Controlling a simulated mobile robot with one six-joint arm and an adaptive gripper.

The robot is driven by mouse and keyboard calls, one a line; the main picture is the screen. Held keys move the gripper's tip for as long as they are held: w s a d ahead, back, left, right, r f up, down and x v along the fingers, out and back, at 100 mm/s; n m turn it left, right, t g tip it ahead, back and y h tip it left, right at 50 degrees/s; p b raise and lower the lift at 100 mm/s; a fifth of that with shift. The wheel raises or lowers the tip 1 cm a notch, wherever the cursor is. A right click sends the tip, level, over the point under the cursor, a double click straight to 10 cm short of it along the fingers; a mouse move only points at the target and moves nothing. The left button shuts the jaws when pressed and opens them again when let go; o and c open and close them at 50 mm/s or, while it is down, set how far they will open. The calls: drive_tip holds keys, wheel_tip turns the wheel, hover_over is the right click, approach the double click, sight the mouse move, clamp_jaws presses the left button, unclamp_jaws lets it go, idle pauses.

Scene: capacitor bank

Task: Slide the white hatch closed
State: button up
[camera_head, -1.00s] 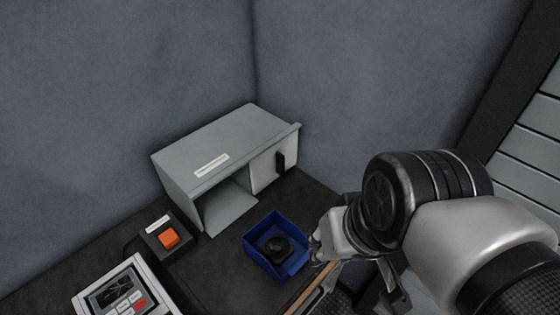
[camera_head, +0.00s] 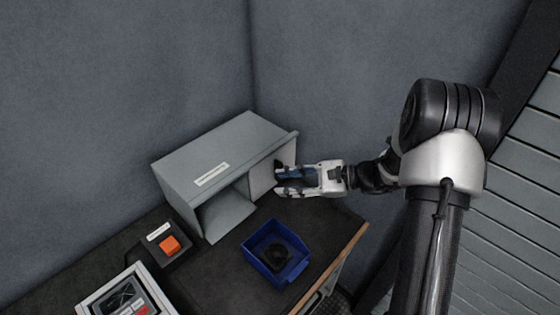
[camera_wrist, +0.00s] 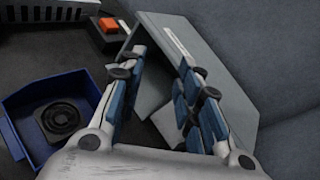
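The white hatch (camera_head: 261,181) covers the right part of the grey cabinet's (camera_head: 215,158) front. The left part of the front is open, showing the inside. My gripper (camera_head: 279,180) is at the hatch's right side, its blue-padded fingers apart and pointing left at the dark handle. The fingers mostly hide the handle, and I cannot tell whether they touch it. In the wrist view my gripper (camera_wrist: 158,62) is open, with the cabinet (camera_wrist: 215,70) beyond and behind its fingers; the handle does not show clearly there.
A blue bin (camera_head: 275,252) with a round black part stands in front of the cabinet. An orange button (camera_head: 169,244) on a black box and a grey keypad device (camera_head: 125,297) are at left. Walls close in behind the cabinet. The bench's wooden edge (camera_head: 330,268) is at right.

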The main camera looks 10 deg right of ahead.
drive_tip(key=w+d+f+m+t+h+p, duration=0.1)
drive_tip(key=w+d+f+m+t+h, duration=0.3)
drive_tip(key=d+f+m+t, duration=0.85)
drive_tip(key=w+a+f+g+b, duration=0.1)
drive_tip(key=w+a+f, duration=0.1)
drive_tip(key=w+a, duration=0.3)
drive_tip(key=w+a+f+n+g+b, duration=0.1)
drive_tip(key=w+a, duration=0.3)
drive_tip(key=w, duration=0.6)
drive_tip(key=shift+a+f+g+y+b, duration=0.3)
drive_tip(key=shift+a+f+g, duration=0.05)
drive_tip(key=shift+f+g, duration=0.15)
drive_tip(key=shift+c, duration=0.3)
clamp_jaws()
